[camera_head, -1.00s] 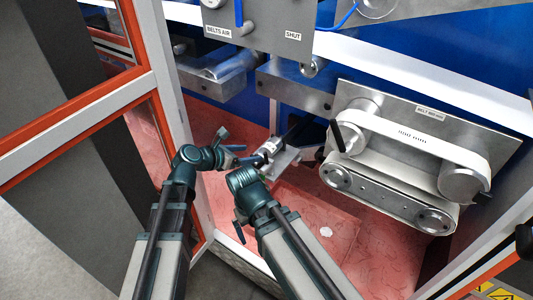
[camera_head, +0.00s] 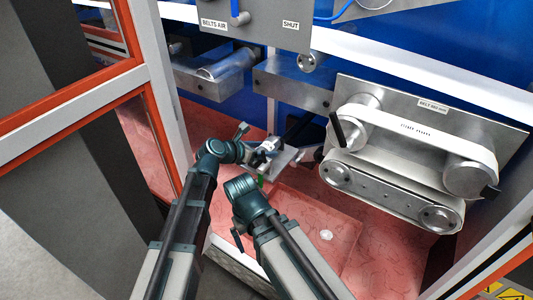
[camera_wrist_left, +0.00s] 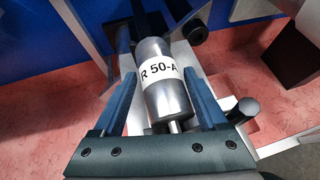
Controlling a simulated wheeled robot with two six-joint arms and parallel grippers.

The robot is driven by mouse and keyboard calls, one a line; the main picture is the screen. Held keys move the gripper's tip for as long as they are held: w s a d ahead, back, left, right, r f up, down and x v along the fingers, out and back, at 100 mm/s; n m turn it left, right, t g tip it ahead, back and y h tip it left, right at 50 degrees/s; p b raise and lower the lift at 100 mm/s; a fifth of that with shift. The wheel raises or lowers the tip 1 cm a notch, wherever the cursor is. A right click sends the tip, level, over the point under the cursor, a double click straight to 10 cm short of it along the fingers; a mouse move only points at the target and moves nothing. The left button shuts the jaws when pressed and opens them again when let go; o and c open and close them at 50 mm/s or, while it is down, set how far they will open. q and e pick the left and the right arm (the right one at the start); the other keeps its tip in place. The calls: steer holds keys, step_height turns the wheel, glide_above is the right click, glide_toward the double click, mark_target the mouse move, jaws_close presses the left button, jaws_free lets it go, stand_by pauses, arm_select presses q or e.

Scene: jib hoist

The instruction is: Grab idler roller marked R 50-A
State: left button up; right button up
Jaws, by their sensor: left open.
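The idler roller (camera_wrist_left: 168,98) is a silver cylinder with a white band reading R 50-A. In the left wrist view it lies between the two blue fingers of my left gripper (camera_wrist_left: 161,76). The fingers are open, one on each side of it, with a narrow gap visible. In the head view the roller (camera_head: 266,147) is small, at the end of my left gripper (camera_head: 258,151), beside a grey metal bracket (camera_head: 284,158). My right arm reaches in beside the left one; its fingers cannot be made out.
A belt unit (camera_head: 400,165) with a white belt and black handle stands to the right. A steel block (camera_head: 292,90) juts out above the roller. An orange-and-white door frame (camera_head: 150,75) stands close on the left. The reddish floor tray (camera_head: 345,225) below is mostly clear.

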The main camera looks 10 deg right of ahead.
mark_target(263, 146)
arm_select(q)
jaws_close()
stand_by(0.4)
steer(key=shift+r, duration=0.1)
step_height(263, 146, up, 10)
steer(key=p, duration=1)
